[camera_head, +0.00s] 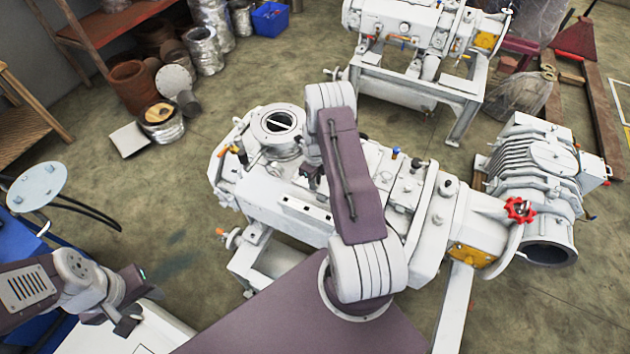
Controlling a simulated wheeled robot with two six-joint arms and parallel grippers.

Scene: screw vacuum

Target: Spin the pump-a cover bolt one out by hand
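A large white screw vacuum pump (285,208) on a white frame fills the middle of the view. It has a round open port (278,124) at its upper left and a red handwheel (519,210) at its right end. I cannot tell which pump is pump-a. Small bolts and fittings dot its top, but cover bolt one cannot be singled out. My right arm crosses over the pump and hides part of its top. My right gripper (312,178) is close over the pump's top beside the forearm, its fingers mostly hidden. My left gripper (133,302) is at lower left, away from the pump, fingers apart, seemingly empty.
A second white pump (400,20) on a frame stands at the back. A ribbed grey-white unit (545,165) stands at right. Metal cans and brown pots (132,85) and a blue bin (270,18) are at upper left. Open floor lies left of the pump.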

